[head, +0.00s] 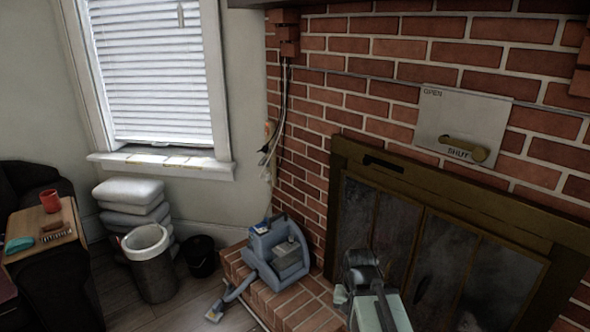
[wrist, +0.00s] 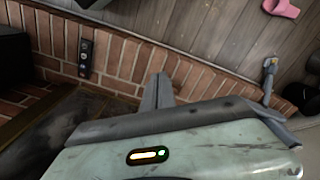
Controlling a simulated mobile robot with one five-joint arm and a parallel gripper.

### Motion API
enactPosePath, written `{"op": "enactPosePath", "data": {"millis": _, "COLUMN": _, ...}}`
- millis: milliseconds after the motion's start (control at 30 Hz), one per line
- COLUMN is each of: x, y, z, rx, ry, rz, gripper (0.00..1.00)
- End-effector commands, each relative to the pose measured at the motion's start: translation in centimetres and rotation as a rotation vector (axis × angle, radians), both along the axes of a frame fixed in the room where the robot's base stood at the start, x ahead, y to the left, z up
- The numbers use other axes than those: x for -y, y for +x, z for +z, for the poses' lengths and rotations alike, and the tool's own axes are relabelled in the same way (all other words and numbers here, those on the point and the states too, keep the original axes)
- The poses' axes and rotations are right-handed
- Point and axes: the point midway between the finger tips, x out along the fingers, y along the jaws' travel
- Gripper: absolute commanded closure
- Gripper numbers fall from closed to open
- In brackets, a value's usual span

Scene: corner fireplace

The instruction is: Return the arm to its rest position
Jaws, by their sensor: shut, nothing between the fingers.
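My arm shows at the bottom of the head view, in front of the glass fireplace doors (head: 385,225). In the wrist view my gripper (wrist: 160,84) points over the brick hearth (wrist: 205,82). Its fingers are together with nothing between them. The grey-green wrist housing, with a small lit indicator, fills the lower part of that view. In the head view the fingertips are hard to make out.
A plate marked OPEN and SHUT (head: 435,122) has its brass lever (head: 466,149) beside SHUT. A blue-grey machine (head: 258,262) with a hose stands on the hearth. A bin (head: 152,275), bucket (head: 201,258), cushions (head: 128,192) and small table (head: 30,222) stand left. Some floor is clear.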

Motion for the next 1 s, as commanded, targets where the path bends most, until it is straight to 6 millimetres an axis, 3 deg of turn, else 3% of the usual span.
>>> {"op": "enactPosePath", "data": {"millis": 133, "x": -0.4, "y": -0.3, "z": 0.0, "rx": -0.014, "ry": 0.022, "rz": 0.291, "gripper": 1.00}}
{"op": "enactPosePath", "data": {"millis": 200, "x": -0.3, "y": -0.3, "z": 3.4, "rx": -0.014, "ry": 0.020, "rz": 0.301, "gripper": 1.00}}
{"op": "enactPosePath", "data": {"millis": 367, "x": -0.3, "y": -0.3, "z": 8.2, "rx": -0.014, "ry": 0.020, "rz": 0.298, "gripper": 1.00}}
{"op": "enactPosePath", "data": {"millis": 600, "x": -0.3, "y": -0.3, "z": 17.2, "rx": -0.013, "ry": 0.019, "rz": 0.296, "gripper": 1.00}}
{"op": "enactPosePath", "data": {"millis": 700, "x": -0.3, "y": -0.3, "z": 19.8, "rx": -0.013, "ry": 0.019, "rz": 0.296, "gripper": 1.00}}
{"op": "enactPosePath", "data": {"millis": 900, "x": -0.3, "y": -0.3, "z": 20.8, "rx": -0.013, "ry": 0.019, "rz": 0.296, "gripper": 1.00}}
{"op": "enactPosePath", "data": {"millis": 933, "x": -0.3, "y": -0.3, "z": 20.7, "rx": -0.013, "ry": 0.019, "rz": 0.296, "gripper": 0.97}}
{"op": "enactPosePath", "data": {"millis": 1000, "x": -0.3, "y": -0.3, "z": 20.5, "rx": -0.013, "ry": 0.019, "rz": 0.295, "gripper": 0.78}}
